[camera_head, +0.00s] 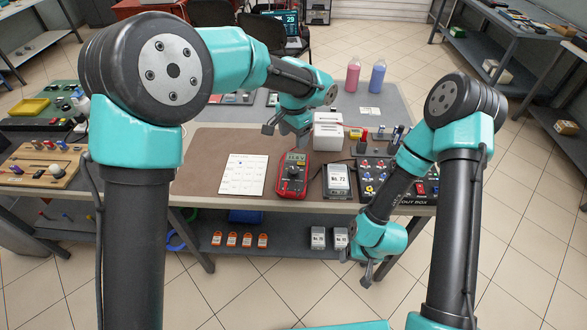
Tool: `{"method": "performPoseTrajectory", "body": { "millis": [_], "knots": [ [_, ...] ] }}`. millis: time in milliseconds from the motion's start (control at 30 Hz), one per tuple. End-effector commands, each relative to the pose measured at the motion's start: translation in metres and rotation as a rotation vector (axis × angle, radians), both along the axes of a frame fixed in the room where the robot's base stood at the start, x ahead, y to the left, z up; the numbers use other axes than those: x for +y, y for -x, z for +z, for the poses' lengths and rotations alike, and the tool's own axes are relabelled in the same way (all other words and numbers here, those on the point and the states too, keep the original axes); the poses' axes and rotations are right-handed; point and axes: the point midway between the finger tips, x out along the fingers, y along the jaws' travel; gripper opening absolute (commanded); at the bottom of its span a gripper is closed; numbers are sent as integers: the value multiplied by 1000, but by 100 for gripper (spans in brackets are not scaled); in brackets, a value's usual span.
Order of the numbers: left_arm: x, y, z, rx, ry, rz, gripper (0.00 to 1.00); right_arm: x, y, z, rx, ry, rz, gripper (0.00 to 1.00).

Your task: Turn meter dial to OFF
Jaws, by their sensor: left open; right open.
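The red multimeter (292,175) lies on the brown mat of the table, with its screen at the far end. Its round dark dial (293,180) sits mid-body; the dial's setting is too small to read. My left gripper (283,133) is open, just beyond the meter's far end and above the table. It looks empty and apart from the dial. My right gripper (357,272) is open and empty, hanging in front of the table's near edge, low and to the right of the meter.
A white sheet (244,174) lies left of the meter. A grey device labelled No. 72 (338,181) lies close on its right, then a breakout box (400,180). A pink bottle (353,76) and a blue bottle (377,78) stand further back.

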Motion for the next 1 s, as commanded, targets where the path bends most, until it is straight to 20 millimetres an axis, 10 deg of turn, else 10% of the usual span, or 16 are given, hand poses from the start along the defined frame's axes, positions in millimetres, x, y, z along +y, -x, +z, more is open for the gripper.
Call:
{"method": "performPoseTrajectory", "body": {
  "millis": [1000],
  "knots": [
    [0,0,-145,-1,2,-1,64,0,0,0,0,0,0,68]
  ]
}}
